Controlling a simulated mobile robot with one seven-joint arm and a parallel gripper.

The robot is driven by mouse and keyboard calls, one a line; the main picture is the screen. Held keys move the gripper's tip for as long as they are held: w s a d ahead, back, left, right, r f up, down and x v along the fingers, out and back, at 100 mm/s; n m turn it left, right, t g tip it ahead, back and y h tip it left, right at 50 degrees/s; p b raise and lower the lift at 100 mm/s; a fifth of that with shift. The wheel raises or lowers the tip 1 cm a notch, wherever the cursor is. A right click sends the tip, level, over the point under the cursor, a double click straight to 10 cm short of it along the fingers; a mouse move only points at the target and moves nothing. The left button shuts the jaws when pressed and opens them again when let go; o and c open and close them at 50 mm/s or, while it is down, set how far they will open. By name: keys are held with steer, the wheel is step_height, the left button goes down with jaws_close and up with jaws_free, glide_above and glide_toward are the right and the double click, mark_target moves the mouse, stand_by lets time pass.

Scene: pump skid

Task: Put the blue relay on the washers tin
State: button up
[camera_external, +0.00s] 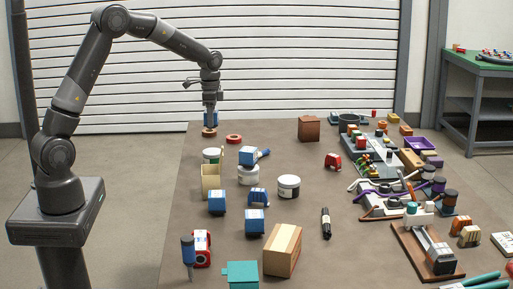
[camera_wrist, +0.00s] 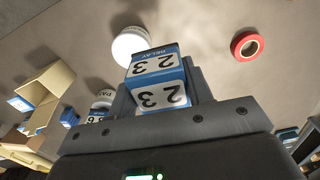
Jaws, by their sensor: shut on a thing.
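My gripper (camera_external: 209,108) is shut on a blue relay (camera_external: 210,118), held above the far left part of the table. In the wrist view the relay (camera_wrist: 157,75) shows a blue face with white labels reading "RELAY" and "23" between the fingers. A white-lidded tin (camera_external: 211,156) stands nearer the camera than the gripper; a white round lid, apparently this tin's, shows beside the relay in the wrist view (camera_wrist: 130,44). Another tin (camera_external: 289,187) stands further right. I cannot read which tin is the washers tin.
An orange-brown ring (camera_external: 209,132) is just below the held relay, and a red tape ring (camera_external: 233,139) lies right of it. An open cardboard box (camera_external: 210,183) and other blue relays (camera_external: 217,201) stand nearer.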

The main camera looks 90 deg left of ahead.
steer(key=d+r, duration=0.4)
steer(key=d, duration=1.3)
glide_above(212, 151)
steer(key=shift+n, duration=0.4)
step_height(212, 151, down, 7)
steer(key=shift+a+r, duration=0.1)
steer(key=shift+r, duration=0.1)
steer(key=shift+f, duration=1.95)
steer(key=shift+f, duration=0.15)
steer(key=o, duration=1.1)
steer(key=shift+c, duration=0.2)
steer(key=shift+w, duration=0.1)
step_height(212, 151, up, 12)
